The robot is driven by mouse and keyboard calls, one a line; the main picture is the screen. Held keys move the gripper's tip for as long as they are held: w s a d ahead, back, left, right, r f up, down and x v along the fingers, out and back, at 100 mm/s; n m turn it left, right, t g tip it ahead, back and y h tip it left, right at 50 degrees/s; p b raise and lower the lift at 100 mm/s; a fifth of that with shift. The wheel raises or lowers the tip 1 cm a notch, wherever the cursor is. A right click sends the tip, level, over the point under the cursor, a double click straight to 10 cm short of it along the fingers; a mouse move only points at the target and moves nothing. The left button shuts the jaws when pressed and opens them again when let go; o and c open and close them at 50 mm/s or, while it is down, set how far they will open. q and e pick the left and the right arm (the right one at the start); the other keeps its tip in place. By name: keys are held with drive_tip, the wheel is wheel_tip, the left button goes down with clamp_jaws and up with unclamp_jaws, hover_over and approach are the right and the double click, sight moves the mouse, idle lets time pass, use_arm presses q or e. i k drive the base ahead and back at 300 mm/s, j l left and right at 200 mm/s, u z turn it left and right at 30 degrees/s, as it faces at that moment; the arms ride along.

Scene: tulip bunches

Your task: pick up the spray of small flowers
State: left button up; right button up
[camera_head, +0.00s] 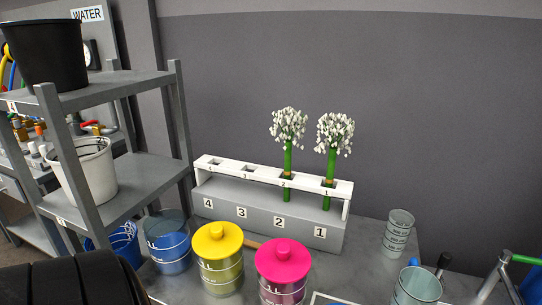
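Two sprays of small white flowers on thick green stems stand upright in a white-topped rack (267,173). The left spray (288,125) stands in the slot marked 2, and the right spray (335,133) in the slot marked 1. Slots 3 and 4 look empty. Neither of my grippers is in view, and nothing touches the sprays.
A grey shelf (130,182) with a white bucket (84,176) and a black bucket (48,52) is at left.

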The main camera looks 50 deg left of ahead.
sight(287, 148)
drive_tip(key=k+j+u, duration=0.1)
drive_tip(key=u, duration=1.3)
